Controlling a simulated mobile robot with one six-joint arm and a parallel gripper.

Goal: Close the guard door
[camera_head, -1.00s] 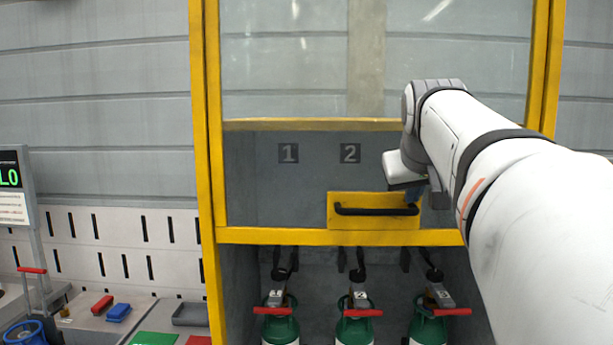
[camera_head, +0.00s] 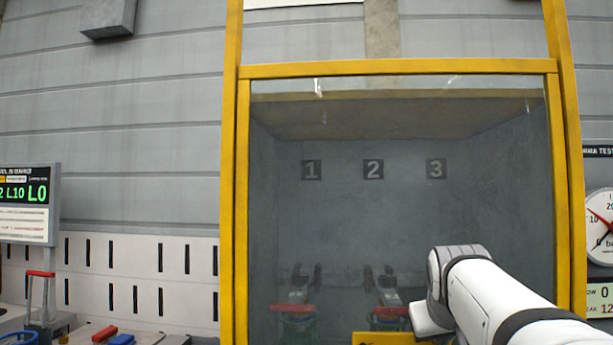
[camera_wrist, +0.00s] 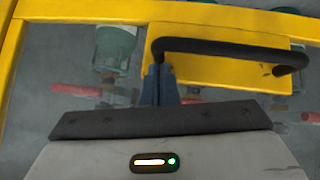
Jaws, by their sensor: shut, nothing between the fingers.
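The guard door (camera_head: 400,67) is a yellow-framed clear pane in a tall yellow frame. Its top bar is in the head view, and the pane covers the numbered bay; its lower edge is below the picture. The yellow handle plate (camera_head: 380,340) just shows at the bottom. In the wrist view the black bar handle (camera_wrist: 225,48) crosses the yellow plate. My gripper (camera_wrist: 160,78) is shut and empty, its blue fingers upright at the handle's left end. Whether they touch the bar I cannot tell. In the head view my arm hides the fingertips.
Green cylinders with red handles (camera_head: 297,308) stand behind the pane. A round gauge (camera_head: 601,228) is at the right, close to the frame.

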